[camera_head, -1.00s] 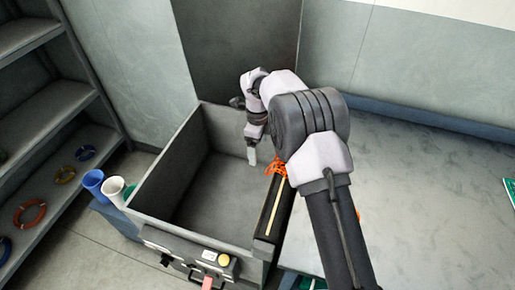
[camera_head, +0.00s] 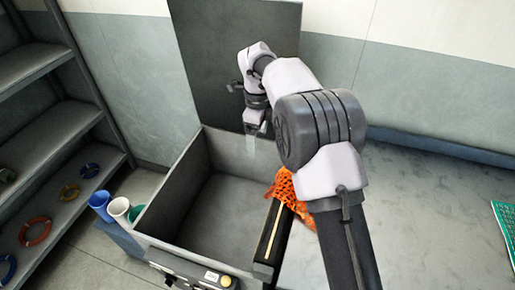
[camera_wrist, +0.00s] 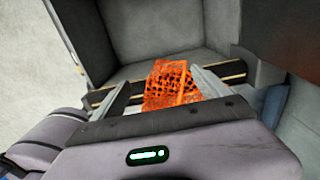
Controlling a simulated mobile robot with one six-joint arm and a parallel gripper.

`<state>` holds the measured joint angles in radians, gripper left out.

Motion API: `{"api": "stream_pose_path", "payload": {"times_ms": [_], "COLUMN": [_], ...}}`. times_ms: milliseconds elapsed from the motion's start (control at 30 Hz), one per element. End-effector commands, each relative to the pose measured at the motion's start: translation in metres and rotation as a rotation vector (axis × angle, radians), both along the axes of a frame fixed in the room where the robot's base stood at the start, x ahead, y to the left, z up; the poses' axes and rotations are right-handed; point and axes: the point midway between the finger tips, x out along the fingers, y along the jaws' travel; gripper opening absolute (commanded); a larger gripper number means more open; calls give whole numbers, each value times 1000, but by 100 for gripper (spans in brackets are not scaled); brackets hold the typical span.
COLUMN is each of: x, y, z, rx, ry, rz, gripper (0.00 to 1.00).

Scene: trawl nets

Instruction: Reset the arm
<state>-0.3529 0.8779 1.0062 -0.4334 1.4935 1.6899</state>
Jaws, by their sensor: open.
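My gripper (camera_head: 256,128) is in the air over the back part of the grey open box, near its rear wall. In the wrist view my gripper (camera_wrist: 157,95) has its two fingers wide apart, with nothing held between them. An orange net (camera_head: 291,188) is draped over the right rim of the box, partly hidden behind my arm. The net also shows in the wrist view (camera_wrist: 168,86), beyond the fingers and lying across the rim. The grey box (camera_head: 172,196) is open at the top, and its visible inside looks empty.
A raised dark panel (camera_head: 215,60) stands behind the box. Shelves with coloured rings (camera_head: 36,232) are at the left. Blue (camera_head: 100,204) and white (camera_head: 119,209) cups stand by the box.

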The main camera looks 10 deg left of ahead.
Motion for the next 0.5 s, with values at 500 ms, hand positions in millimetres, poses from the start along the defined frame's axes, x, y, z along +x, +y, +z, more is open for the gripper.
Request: {"api": "stream_pose_path", "payload": {"times_ms": [500], "x": [-44], "y": [-52], "z": [109], "rx": [53], "ry": [-107], "rz": [292], "gripper": [87]}}
